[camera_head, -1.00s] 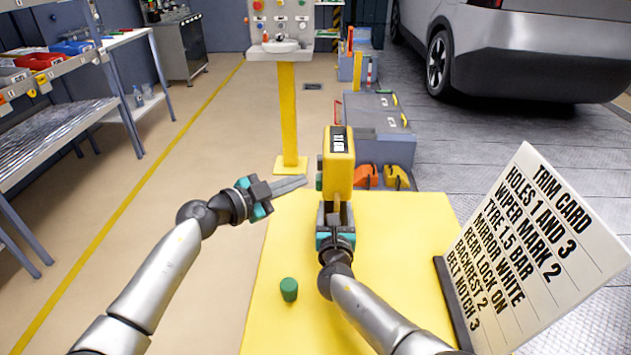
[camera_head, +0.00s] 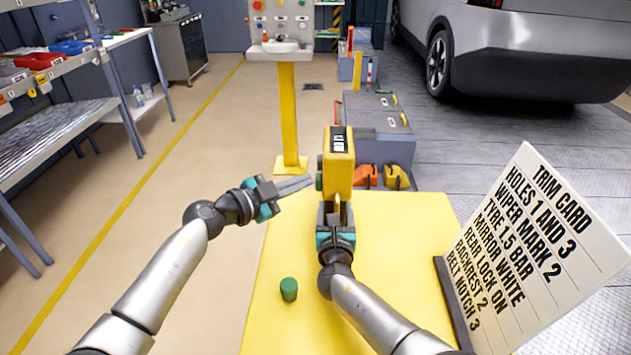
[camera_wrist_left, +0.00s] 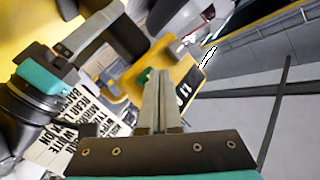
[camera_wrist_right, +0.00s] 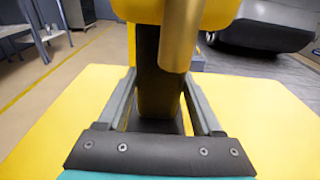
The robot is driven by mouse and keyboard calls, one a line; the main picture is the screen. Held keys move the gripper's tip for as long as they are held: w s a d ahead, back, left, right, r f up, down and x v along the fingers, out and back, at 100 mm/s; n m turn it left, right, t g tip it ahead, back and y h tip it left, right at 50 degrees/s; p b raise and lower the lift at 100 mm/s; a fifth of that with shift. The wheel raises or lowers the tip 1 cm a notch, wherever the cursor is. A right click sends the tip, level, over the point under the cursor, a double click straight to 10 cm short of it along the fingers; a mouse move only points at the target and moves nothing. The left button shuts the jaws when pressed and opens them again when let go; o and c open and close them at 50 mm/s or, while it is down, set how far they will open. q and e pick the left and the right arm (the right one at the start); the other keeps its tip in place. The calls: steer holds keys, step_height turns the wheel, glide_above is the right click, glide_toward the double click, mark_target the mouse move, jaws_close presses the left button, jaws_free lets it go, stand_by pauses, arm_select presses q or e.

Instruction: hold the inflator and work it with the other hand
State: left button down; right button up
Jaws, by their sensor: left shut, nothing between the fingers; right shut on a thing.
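The yellow inflator (camera_head: 339,172) is held upright over the yellow table by my right gripper (camera_head: 336,215), which is shut on its dark handle (camera_wrist_right: 158,85). A display shows on the inflator's top face, and a green button (camera_head: 319,181) on its left side. My left gripper (camera_head: 308,181) is shut and empty, its fingertips pointing right at the green button, very close to it. In the left wrist view the shut fingers (camera_wrist_left: 157,75) reach toward the green button (camera_wrist_left: 144,76) on the yellow body. Whether they touch cannot be told.
A green cylinder (camera_head: 289,289) stands on the yellow table (camera_head: 400,270). A trim card (camera_head: 535,250) stands at the right; it reads "TYRE 1.5 BAR". A grey cart with orange and yellow items (camera_head: 366,175) is behind the table.

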arm_select(q)
steer(key=shift+d, duration=0.4)
stand_by(1.3)
stand_by(3.9)
steer(key=shift+a, duration=0.95)
steer(key=shift+a, duration=2.55)
